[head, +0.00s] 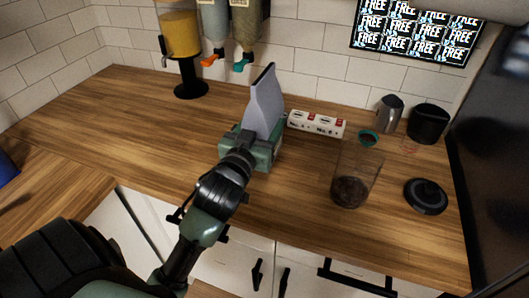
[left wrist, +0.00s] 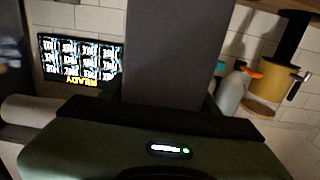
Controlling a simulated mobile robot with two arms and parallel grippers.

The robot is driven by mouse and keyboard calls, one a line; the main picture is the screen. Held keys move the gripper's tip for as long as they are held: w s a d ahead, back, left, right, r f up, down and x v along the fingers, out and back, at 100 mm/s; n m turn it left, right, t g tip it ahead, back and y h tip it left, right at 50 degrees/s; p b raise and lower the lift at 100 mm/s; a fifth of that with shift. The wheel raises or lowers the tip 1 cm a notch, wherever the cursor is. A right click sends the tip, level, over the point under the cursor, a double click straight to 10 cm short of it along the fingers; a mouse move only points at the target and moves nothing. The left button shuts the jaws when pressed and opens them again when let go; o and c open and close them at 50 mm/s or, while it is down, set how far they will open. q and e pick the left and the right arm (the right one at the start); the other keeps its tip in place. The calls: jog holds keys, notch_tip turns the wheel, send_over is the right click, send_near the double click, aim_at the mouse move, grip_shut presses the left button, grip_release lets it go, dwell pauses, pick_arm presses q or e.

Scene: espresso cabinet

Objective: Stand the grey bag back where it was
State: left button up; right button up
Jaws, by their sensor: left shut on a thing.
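The grey bag (head: 264,103) is upright with a slight tilt, above the back middle of the wooden counter. My left gripper (head: 258,140) is shut on the lower part of the bag. In the left wrist view the bag (left wrist: 172,50) rises from between the fingers of my left gripper (left wrist: 165,112) and fills the middle. The gripper hides the bag's bottom, so I cannot tell whether it touches the counter. My right gripper is in neither view.
A white power strip (head: 316,124) lies right of the bag. A clear container with dark contents (head: 350,190), a round black lid (head: 426,196), a metal pitcher (head: 388,113) and a black canister (head: 428,123) stand further right. A juice dispenser (head: 180,35) stands back left.

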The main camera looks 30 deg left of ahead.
pick_arm(q)
notch_tip(320, 180, down, 4)
jog(key=shift+f, duration=0.2)
notch_tip(320, 180, down, 4)
jog(key=shift+r+b, duration=0.2)
jog(key=shift+b, duration=0.1)
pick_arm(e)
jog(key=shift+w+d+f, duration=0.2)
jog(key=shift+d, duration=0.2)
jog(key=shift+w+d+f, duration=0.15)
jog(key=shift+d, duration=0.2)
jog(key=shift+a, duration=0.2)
pick_arm(q)
jog(key=shift+f, duration=0.2)
jog(key=o, duration=1.7)
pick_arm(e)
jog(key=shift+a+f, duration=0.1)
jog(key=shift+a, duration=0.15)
pick_arm(q)
jog(key=shift+r, duration=0.1)
